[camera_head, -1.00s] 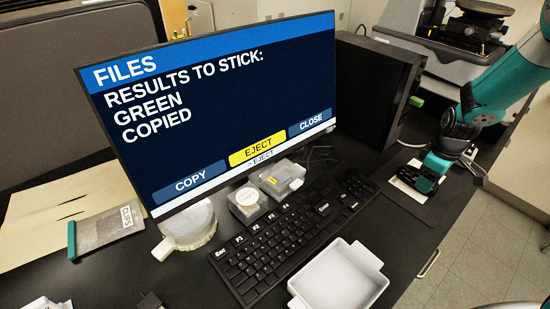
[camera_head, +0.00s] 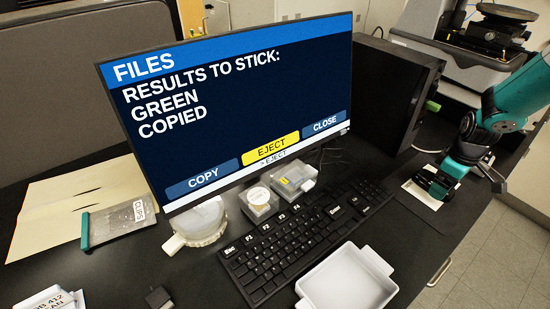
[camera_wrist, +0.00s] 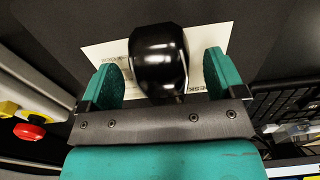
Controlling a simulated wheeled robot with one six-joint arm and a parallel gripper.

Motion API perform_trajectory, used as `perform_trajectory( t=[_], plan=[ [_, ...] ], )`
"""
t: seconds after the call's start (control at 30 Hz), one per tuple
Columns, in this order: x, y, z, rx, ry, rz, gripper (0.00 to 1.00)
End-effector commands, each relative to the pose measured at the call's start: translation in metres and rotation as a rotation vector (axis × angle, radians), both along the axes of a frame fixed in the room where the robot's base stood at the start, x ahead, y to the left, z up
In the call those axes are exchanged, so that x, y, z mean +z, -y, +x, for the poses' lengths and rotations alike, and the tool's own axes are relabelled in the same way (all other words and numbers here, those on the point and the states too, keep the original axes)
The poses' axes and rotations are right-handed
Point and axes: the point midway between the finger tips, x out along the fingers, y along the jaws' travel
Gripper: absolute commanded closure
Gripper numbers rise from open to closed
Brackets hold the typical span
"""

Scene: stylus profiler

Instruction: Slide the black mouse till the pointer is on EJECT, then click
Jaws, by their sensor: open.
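The black mouse (camera_wrist: 158,55) lies on a white printed sheet (camera_wrist: 100,54) in the wrist view. My gripper (camera_wrist: 163,74) is open, with one teal finger on each side of the mouse and a small gap visible at each. In the head view my gripper (camera_head: 437,183) is low over the sheet (camera_head: 422,195) at the right, and mostly hides the mouse. The monitor (camera_head: 240,90) reads "RESULTS TO STICK: GREEN COPIED". Its EJECT button (camera_head: 271,147) is yellow, while COPY (camera_head: 203,178) and CLOSE (camera_head: 326,124) are blue. The line under the buttons reads "> EJECT".
The keyboard (camera_head: 300,240) lies left of the sheet, with a white tray (camera_head: 345,280) in front of it. A black computer case (camera_head: 385,95) stands behind. A red button (camera_wrist: 29,131) shows at left in the wrist view. The table's right edge is near.

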Motion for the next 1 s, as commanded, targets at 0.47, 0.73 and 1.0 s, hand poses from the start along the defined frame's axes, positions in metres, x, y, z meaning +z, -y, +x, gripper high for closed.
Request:
perform_trajectory(
  t=[0.47,0.73,1.0],
  plan=[
    [0.015,0.000,0.000,0.000,0.001,0.000,0.13],
    [0.044,0.000,0.000,0.000,0.001,-0.001,0.13],
    [0.070,0.000,0.000,0.000,0.000,0.000,0.13]
  ],
)
